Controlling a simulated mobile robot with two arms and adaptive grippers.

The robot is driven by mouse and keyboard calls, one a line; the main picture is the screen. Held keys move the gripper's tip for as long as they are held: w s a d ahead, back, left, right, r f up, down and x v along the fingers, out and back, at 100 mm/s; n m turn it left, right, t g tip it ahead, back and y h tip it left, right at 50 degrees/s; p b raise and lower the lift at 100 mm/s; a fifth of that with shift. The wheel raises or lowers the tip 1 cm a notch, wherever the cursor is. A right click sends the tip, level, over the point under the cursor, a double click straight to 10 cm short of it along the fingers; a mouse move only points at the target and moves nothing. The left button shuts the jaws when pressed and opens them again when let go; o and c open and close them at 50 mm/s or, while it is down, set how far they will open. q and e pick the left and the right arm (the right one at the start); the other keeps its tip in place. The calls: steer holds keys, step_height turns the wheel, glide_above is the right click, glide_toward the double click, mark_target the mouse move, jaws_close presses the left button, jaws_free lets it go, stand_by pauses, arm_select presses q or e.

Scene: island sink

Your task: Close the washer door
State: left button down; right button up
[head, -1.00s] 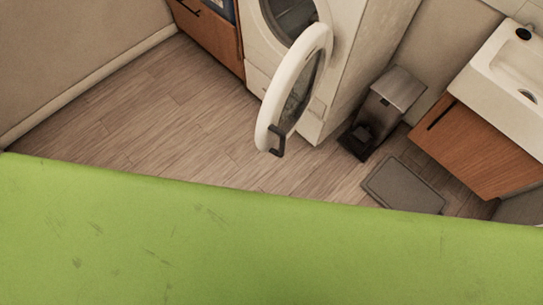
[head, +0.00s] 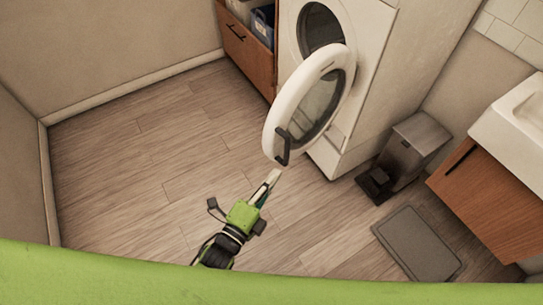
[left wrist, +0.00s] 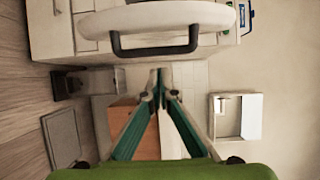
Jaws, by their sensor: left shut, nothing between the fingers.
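The washer (head: 365,50) stands at the upper middle of the head view. Its round white door (head: 310,100) is swung wide open, with a glass centre and a dark handle (head: 283,147) on its outer edge. My left gripper (head: 275,174) is shut and empty, just below the handle in the head view. In the left wrist view the shut fingertips (left wrist: 161,72) point up, with the door's rim (left wrist: 155,20) and dark handle (left wrist: 155,44) a little above them. I see no contact with the door. My right gripper is not in view.
A metal pedal bin (head: 413,147) stands right of the washer. A wooden sink cabinet (head: 490,195) is at the right, another wooden cabinet (head: 245,50) left of the washer. The floor (head: 140,165) at the left is clear.

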mark_target(272, 157)
arm_select(q)
steer(key=shift+w+a+p, duration=0.2)
steer(key=shift+w+p, duration=0.05)
steer(key=shift+w, duration=1.5)
steer(key=shift+w+a+p, duration=0.15)
steer(key=shift+w+p, duration=0.1)
steer(key=shift+w, duration=1.5)
steer(key=shift+a, duration=0.1)
